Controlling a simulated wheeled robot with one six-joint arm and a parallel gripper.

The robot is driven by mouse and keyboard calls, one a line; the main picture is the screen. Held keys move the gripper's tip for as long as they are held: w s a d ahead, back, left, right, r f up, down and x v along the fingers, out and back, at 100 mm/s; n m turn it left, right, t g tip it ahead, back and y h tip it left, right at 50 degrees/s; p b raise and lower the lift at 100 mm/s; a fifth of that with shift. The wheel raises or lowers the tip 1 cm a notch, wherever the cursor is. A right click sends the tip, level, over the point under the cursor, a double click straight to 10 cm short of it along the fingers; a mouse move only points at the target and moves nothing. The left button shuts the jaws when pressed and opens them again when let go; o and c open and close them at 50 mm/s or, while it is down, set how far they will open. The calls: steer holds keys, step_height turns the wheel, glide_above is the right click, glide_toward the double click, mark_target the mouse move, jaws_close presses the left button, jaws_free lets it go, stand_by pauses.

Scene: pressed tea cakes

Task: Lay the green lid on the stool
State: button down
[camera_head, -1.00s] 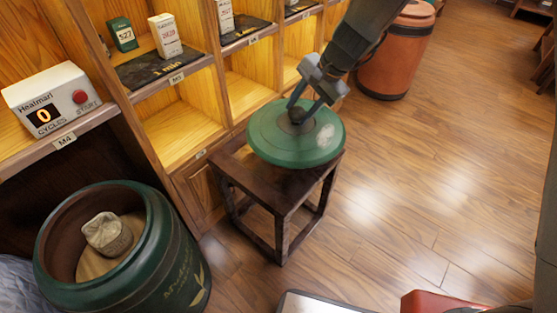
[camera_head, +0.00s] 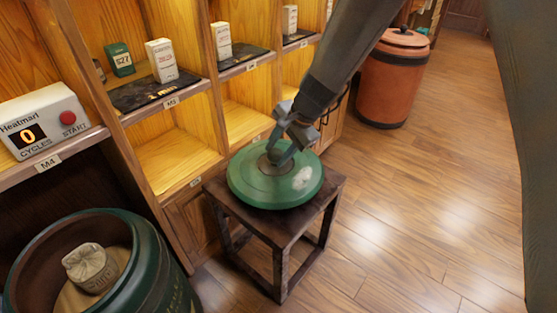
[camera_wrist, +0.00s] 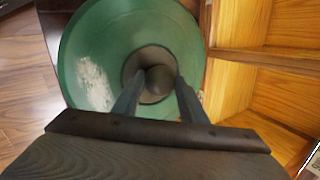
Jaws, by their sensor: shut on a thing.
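The round green lid (camera_head: 252,190) with a pale worn patch is at the top of the dark wooden stool (camera_head: 333,187). It looks level and appears to rest on the stool top, though its underside is hidden. My gripper (camera_head: 274,157) is shut on the lid's dark central knob. In the wrist view the two fingers of my gripper (camera_wrist: 153,88) stand on either side of the knob, and the green lid (camera_wrist: 90,50) fills the upper middle.
The open green barrel (camera_head: 150,262) with a cloth bundle (camera_head: 88,267) inside stands at the lower left. Wooden shelves with boxes (camera_head: 162,60) and the Heatmarl counter box (camera_head: 40,120) line the left. An orange lidded barrel (camera_head: 391,82) stands behind. The floor at right is clear.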

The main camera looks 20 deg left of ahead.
step_height(320, 180, down, 3)
steer(key=shift+r+b, duration=0.15)
steer(key=shift+b, duration=0.25)
steer(key=c, duration=1.1)
jaws_free()
steer(key=p+v, duration=0.3)
steer(key=v, duration=0.9)
steer(key=s+d+r+n+h, duration=0.2)
steer(key=s+d+r+n, duration=0.2)
steer(key=s+d, duration=0.7)
steer(key=s+d+r+n+g+h, duration=0.1)
steer(key=s+d+r+n, duration=0.4)
steer(key=s+d, duration=0.7)
steer(key=shift+s+d+r+h, duration=0.25)
steer(key=shift+s+h, duration=0.15)
steer(key=shift+h, duration=0.3)
